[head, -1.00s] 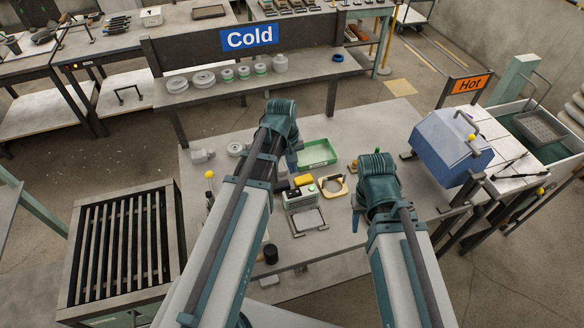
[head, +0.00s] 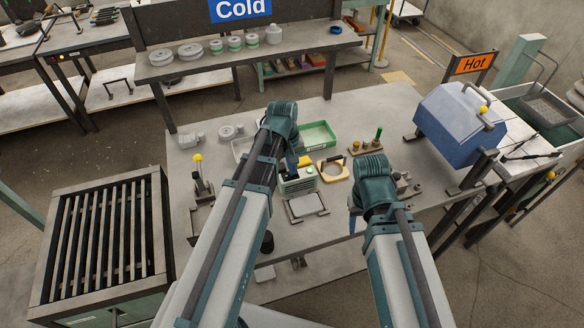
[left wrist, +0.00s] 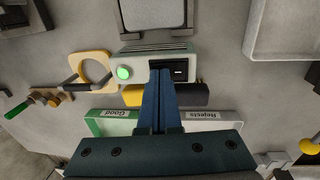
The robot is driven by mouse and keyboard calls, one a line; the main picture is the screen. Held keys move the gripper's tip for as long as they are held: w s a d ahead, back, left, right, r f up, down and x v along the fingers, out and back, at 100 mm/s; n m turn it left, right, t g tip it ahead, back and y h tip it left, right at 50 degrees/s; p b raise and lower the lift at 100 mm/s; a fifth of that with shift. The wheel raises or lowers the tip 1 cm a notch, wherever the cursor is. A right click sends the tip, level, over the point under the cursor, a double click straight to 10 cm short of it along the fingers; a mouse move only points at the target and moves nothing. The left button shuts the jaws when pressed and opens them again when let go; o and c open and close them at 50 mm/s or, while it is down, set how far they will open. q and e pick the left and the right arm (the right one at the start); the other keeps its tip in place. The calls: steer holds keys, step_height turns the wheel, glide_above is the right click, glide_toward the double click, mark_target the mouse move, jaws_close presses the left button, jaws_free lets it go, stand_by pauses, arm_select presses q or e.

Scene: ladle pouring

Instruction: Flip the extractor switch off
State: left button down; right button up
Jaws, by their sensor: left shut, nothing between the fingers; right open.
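A pale green-and-white box (head: 298,183) stands on the workbench; I take it for the extractor's switch box. In the left wrist view its top carries a lit green round button (left wrist: 123,73) and a black inset (left wrist: 180,69), which may be the switch.
A green tray (head: 318,134) marked Good and a grey Rejects tray (left wrist: 283,53) lie near the box. A wooden ring-shaped holder (head: 334,171) sits to its right. A yellow-knobbed lever (head: 198,160) stands left. A blue hooded box (head: 459,125) is at right.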

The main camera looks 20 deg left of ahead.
arm_select(q)
steer(key=shift+d+f+b, duration=0.1)
steer(key=shift+f+b, duration=0.15)
steer(key=shift+b, duration=0.05)
steer(key=shift+r, duration=0.2)
steer(key=shift+s, duration=0.2)
steer(key=shift+s+a, duration=0.15)
steer(key=shift+a, duration=0.25)
steer(key=shift+s+a+p, duration=0.15)
steer(key=shift+a+p, duration=0.15)
steer(key=shift+a, duration=0.05)
steer(key=shift+r, duration=0.1)
